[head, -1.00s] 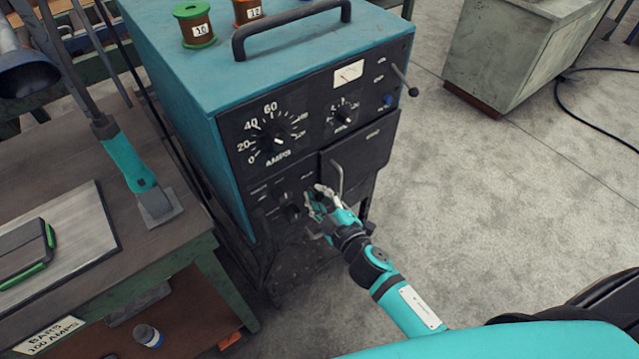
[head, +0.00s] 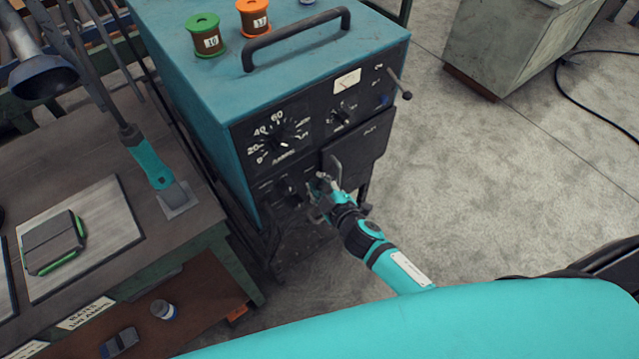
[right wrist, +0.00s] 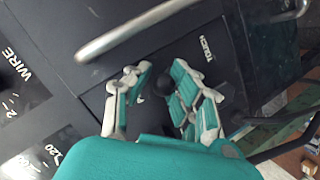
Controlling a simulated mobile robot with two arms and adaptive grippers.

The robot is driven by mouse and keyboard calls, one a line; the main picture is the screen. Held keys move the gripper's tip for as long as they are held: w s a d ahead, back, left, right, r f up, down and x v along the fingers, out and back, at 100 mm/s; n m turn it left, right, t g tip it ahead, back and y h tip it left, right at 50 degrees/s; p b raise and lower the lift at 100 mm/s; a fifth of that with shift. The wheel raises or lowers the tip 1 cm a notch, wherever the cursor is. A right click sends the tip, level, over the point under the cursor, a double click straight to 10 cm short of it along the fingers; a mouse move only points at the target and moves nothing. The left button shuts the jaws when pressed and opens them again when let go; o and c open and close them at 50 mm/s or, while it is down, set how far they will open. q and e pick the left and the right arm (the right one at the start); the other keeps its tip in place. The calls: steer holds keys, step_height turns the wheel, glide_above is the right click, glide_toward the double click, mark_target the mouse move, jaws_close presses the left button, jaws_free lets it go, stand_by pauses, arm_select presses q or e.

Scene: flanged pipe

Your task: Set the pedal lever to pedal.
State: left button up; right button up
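The blue-green welding machine (head: 190,90) stands with its black front panel facing me. In the right wrist view a small black ball knob (right wrist: 163,84) shows beside the printed word TORCH; it appears to be the end of the pedal lever, whose shaft is hidden. My right gripper (head: 322,188) is at the lower front panel. In the right wrist view its two fingers (right wrist: 160,82) are apart, one on each side of the knob, with the knob closer to the right finger. I cannot tell whether they touch it. My left gripper is out of view.
A bent metal handle (right wrist: 140,28) crosses close in front of the fingers; it also shows in the head view (head: 334,170). A dark selector knob (head: 287,190) sits left of the gripper. A workbench (head: 120,250) stands left of the machine.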

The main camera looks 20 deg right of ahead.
steer(key=o, duration=0.4)
steer(key=shift+c, duration=0.2)
steer(key=shift+f, duration=0.15)
steer(key=shift+s+a, duration=0.1)
steer(key=shift+s, duration=0.1)
steer(key=v, duration=1.1)
steer(key=shift+s+d+r, duration=0.15)
steer(key=shift+d+r, duration=0.15)
